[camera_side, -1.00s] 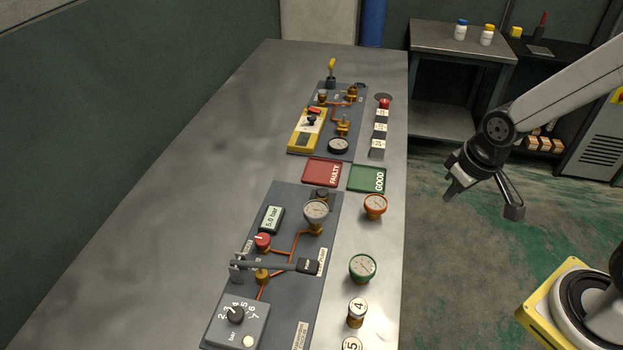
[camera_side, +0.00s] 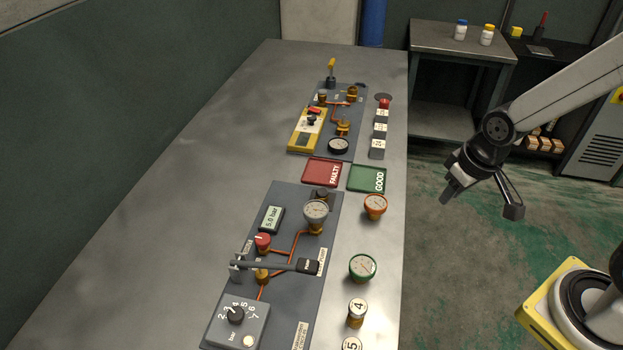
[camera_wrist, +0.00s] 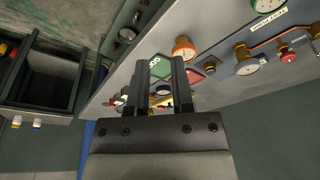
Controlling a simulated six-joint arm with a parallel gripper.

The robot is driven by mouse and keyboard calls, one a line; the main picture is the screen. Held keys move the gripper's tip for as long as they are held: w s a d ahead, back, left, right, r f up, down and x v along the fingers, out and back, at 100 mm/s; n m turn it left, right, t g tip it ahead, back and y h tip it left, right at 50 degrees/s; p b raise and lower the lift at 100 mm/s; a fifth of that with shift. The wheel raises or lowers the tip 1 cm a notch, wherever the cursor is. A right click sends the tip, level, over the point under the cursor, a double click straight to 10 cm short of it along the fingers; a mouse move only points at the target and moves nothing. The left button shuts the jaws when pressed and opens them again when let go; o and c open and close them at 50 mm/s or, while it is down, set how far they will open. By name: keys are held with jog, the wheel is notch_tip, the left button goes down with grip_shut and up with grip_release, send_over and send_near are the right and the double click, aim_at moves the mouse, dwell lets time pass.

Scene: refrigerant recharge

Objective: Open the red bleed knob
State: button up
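The red bleed knob (camera_side: 263,240) sits on the near grey panel (camera_side: 322,235), beside the orange pipework and just behind a long dark lever (camera_side: 275,265). A red knob, apparently the same one, shows at the far right in the wrist view (camera_wrist: 288,56). My gripper (camera_side: 480,204) hangs in the air off the right side of the table, well away from the knob. Its two fingers (camera_wrist: 160,75) are apart with nothing held between them. The wrist view looks across the table edge, with the knob off to one side of the fingers.
The near panel also holds a gauge (camera_side: 316,211), a 5.0 bar display (camera_side: 271,219) and a dial box (camera_side: 236,323). An orange gauge (camera_side: 375,206) and a green gauge (camera_side: 362,267) stand beside it. Red (camera_side: 322,172) and green (camera_side: 367,179) trays lie behind. The table's left side is clear.

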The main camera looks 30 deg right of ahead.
jog(key=o, duration=0.4)
jog(key=shift+w+a, duration=0.1)
jog(key=shift+w, duration=0.15)
jog(key=shift+c, duration=0.2)
jog(key=shift+o, duration=1.3)
jog(key=shift+w+a, duration=0.15)
jog(key=shift+w, duration=0.15)
jog(key=w+a+m+g+y, duration=0.1)
jog(key=w+a+m, duration=0.2)
jog(key=w+a, duration=0.2)
jog(key=w+a+f+m+g+y, duration=0.1)
jog(key=w+a+m, duration=0.2)
jog(key=w+a, duration=0.3)
jog(key=w+a+f+m, duration=0.1)
jog(key=w+a+m, duration=0.3)
jog(key=w+a, duration=0.1)
jog(key=shift+w+a+f+g+y, duration=0.3)
jog(key=shift+a+g+y, duration=0.1)
jog(key=shift+a, duration=0.2)
jog(key=w+a+f+m, duration=0.1)
jog(key=a, duration=0.3)
jog(key=w+a+f+m+g+y, duration=0.1)
jog(key=a+m, duration=0.1)
jog(key=a, duration=0.3)
jog(key=shift+w+a+f+m+g, duration=0.2)
jog(key=shift+w+a+m+g, duration=0.05)
jog(key=shift+m+g, duration=0.05)
jog(key=shift+f, duration=0.15)
